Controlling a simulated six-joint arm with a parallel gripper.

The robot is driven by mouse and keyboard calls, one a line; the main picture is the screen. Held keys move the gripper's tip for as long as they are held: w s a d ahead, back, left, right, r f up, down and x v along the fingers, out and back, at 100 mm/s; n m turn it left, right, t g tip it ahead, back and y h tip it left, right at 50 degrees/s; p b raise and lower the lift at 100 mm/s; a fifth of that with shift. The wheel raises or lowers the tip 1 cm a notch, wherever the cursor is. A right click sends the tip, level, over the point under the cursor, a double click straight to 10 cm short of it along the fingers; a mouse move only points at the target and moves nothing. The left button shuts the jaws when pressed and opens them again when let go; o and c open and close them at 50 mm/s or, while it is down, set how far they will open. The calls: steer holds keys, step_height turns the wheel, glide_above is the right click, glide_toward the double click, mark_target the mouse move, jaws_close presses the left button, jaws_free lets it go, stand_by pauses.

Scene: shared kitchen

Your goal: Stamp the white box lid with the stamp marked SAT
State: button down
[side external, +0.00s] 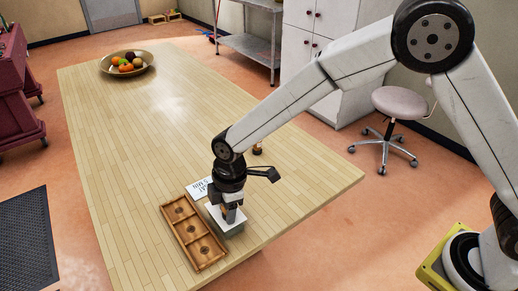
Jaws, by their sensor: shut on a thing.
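The white box (236,229) stands near the front edge of the wooden table, its lid facing up. My gripper (231,206) points down over the lid and is shut on a small stamp (231,214). The stamp's lower end is at or just above the lid; I cannot tell if they touch. The stamp's marking cannot be read, and the gripper hides much of the lid. A wooden tray (176,226) with three compartments lies left of the box, with no upright stamp visible in it.
A white card (199,188) with dark letters lies behind the box, partly hidden by my gripper. A small brown object (257,149) stands farther back, beside my arm. A fruit bowl (107,70) sits at the far end. The table's middle is clear.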

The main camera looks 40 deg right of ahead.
steer(key=shift+r, duration=3.45)
steer(key=shift+d, duration=0.1)
steer(key=s+d+f+m, duration=0.1)
steer(key=d+f+m, duration=0.1)
steer(key=d+m, duration=0.6)
steer(key=s+d+f+m+t+h, duration=0.1)
steer(key=d+m, duration=0.7)
steer(key=d, duration=1)
steer(key=shift+s+f, duration=0.3)
steer(key=shift+f, duration=0.15)
steer(key=shift+a, duration=0.15)
